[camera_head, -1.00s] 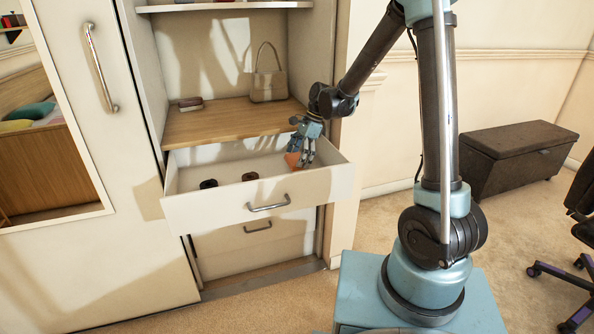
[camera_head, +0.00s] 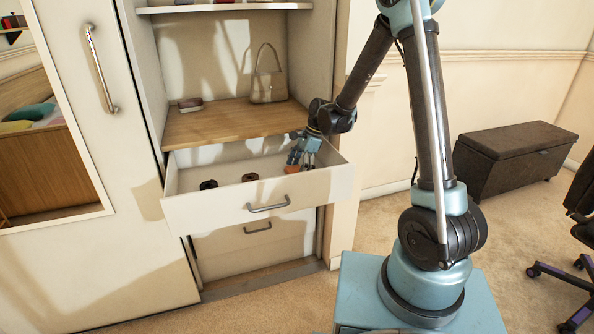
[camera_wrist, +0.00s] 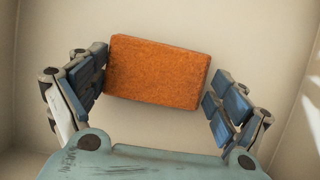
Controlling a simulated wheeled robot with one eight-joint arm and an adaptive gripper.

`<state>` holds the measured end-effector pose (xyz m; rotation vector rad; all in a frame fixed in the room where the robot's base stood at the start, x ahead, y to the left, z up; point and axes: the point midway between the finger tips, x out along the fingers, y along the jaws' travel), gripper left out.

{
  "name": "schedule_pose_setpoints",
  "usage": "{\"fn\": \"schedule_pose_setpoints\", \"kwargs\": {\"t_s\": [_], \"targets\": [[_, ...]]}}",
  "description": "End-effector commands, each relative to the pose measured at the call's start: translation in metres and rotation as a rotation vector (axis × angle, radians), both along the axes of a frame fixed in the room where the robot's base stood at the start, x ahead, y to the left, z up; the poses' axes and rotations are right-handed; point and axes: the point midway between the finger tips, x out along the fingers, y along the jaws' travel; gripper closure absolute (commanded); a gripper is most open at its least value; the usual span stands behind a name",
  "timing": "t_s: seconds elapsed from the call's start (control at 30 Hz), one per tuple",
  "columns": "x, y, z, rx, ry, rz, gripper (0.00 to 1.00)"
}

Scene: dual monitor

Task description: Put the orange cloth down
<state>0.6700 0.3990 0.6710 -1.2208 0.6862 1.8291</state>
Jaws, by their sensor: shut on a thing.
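The orange cloth (camera_wrist: 158,73) looks like a thick, folded rectangular block in the wrist view. It lies between the two blue-padded fingers of my gripper (camera_wrist: 157,88), which is shut on it. The left finger meets its left edge; the right finger is by its right edge. In the head view, my gripper (camera_head: 300,167) reaches down into the right part of the open drawer (camera_head: 235,212). A small part of the orange cloth (camera_head: 291,169) shows beneath the fingers, low in the drawer. The front panel and fingers hide whether it touches the drawer floor.
Two dark round items (camera_head: 208,184) (camera_head: 250,177) sit in the drawer to the left of my gripper. A wooden shelf (camera_head: 225,122) above holds a beige handbag (camera_head: 268,88) and a small box (camera_head: 190,104). The drawer's right wall is close to my gripper.

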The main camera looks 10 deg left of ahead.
Motion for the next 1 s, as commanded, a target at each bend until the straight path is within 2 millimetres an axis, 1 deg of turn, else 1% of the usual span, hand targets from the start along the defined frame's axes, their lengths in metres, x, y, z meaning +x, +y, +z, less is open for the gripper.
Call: {"fn": "schedule_pose_setpoints", "kwargs": {"t_s": [0.07, 0.1, 0.13, 0.53, 0.63, 0.77, 1.0], "targets": [[0.0, 0.0, -0.002, 0.0, 0.0, 0.0, 0.45], [0.0, 0.0, -0.003, 0.0, 0.0, 0.0, 0.07], [0.0, 0.0, -0.002, 0.0, 0.0, 0.0, 0.0], [-0.001, 0.001, -0.002, 0.0, 0.0, 0.002, 0.0], [-0.001, 0.001, 0.001, 0.0, 0.0, 0.002, 0.0], [0.002, -0.004, 0.013, 0.0, 0.001, 0.0, 0.0], [0.009, -0.017, 0.044, 0.0, 0.0, 0.001, 0.0]]}}
